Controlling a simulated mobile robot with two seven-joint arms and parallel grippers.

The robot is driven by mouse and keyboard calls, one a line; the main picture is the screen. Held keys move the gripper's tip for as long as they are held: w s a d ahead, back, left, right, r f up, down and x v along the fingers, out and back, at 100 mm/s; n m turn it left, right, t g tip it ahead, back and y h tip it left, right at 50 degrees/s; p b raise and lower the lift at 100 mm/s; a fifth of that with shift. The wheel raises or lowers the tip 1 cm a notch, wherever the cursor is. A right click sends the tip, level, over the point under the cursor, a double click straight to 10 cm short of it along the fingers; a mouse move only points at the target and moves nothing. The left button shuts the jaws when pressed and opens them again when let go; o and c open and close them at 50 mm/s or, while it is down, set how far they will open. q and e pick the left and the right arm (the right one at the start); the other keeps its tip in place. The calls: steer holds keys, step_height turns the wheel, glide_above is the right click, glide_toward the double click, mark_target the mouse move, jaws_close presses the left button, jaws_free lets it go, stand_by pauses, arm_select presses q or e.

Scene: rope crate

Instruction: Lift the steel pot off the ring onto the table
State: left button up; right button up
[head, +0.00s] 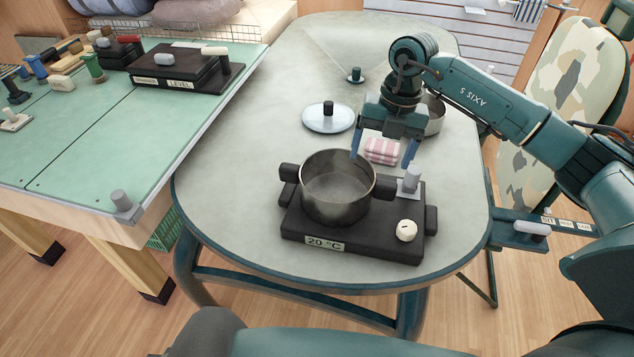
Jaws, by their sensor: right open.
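The steel pot (338,188), open on top with two dark side handles, sits on the dark hotplate (375,235), whose label reads 20 °C. The ring under the pot is hidden by it. My right gripper (382,162) points down behind the pot's right side, its two fingers spread apart. A pink-and-white striped cloth (382,150) shows between the fingers; I cannot tell whether they touch it. My left gripper is not in view.
A glass lid (328,117) with a dark knob lies behind the pot. A second metal pot (432,115) stands behind my right gripper. The grey tabletop (250,160) is clear left of the hotplate. A green workbench (90,140) adjoins on the left.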

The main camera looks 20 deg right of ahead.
mark_target(384, 179)
steer(key=shift+m+h, duration=0.4)
steer(key=shift+h, duration=0.3)
steer(key=d+f, duration=0.1)
steer(key=f, duration=0.1)
steer(key=d+f, duration=0.1)
steer(key=w+d+f, duration=0.1)
steer(key=f, duration=0.1)
steer(key=shift+f, duration=0.3)
steer(key=shift+w+f+p, duration=0.15)
steer(key=shift+f+p, duration=0.15)
steer(key=shift+f, duration=1.15)
steer(key=shift+w+f+p, duration=0.1)
steer(key=shift+f+p, duration=0.2)
steer(key=shift+f, duration=1.15)
steer(key=shift+c, duration=0.4)
